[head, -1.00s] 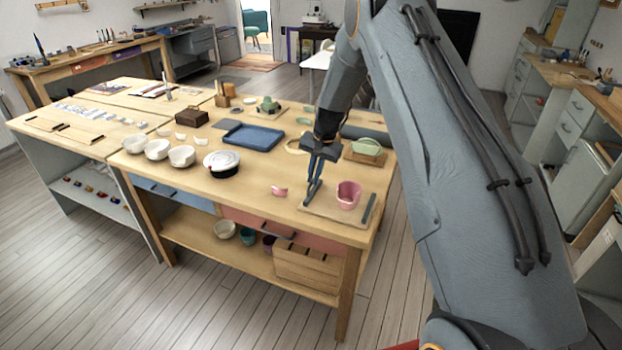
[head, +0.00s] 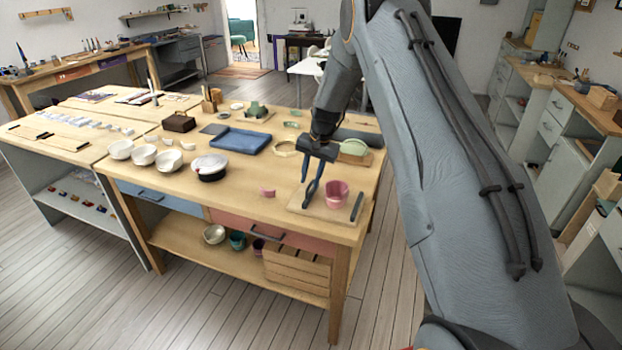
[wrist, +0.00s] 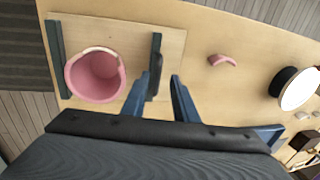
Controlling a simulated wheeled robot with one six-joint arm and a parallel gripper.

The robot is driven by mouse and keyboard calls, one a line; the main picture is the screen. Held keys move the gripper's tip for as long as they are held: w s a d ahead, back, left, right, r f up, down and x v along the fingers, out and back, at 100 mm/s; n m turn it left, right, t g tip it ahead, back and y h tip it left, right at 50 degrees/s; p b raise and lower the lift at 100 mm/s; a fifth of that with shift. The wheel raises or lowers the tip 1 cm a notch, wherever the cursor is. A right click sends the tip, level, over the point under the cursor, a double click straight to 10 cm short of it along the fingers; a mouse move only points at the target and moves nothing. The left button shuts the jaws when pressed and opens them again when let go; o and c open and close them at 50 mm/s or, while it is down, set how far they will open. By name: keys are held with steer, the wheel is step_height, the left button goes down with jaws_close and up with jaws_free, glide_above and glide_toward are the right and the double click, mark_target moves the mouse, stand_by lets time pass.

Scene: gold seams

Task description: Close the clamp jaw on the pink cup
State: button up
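The pink cup (head: 337,193) stands upright on a wooden clamp board (wrist: 140,32), and its rim looks uneven in the wrist view (wrist: 95,76). One dark jaw bar (wrist: 56,60) is close beside the cup's left side; I cannot tell if they touch. The other jaw bar (wrist: 156,48) stands on the cup's right with a visible gap. My gripper (wrist: 163,75) is open, with its fingers apart around this right bar in the wrist view; contact is unclear. In the head view my gripper (head: 308,190) reaches down at the board's left side.
A pink shard (wrist: 222,60) lies on the table beside the board. A black-and-white round container (head: 209,168), several white bowls (head: 143,155) and a blue tray (head: 237,140) stand farther left and back. A green piece (head: 355,147) stands behind the cup. The table's front edge is close.

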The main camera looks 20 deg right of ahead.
step_height(320, 180, up, 7)
steer(key=d+b, duration=0.1)
steer(key=b, duration=0.1)
steer(key=shift+s+r+b, duration=0.2)
steer(key=shift+s+b, duration=0.1)
steer(key=shift+s, duration=0.15)
steer(key=shift+d, duration=0.1)
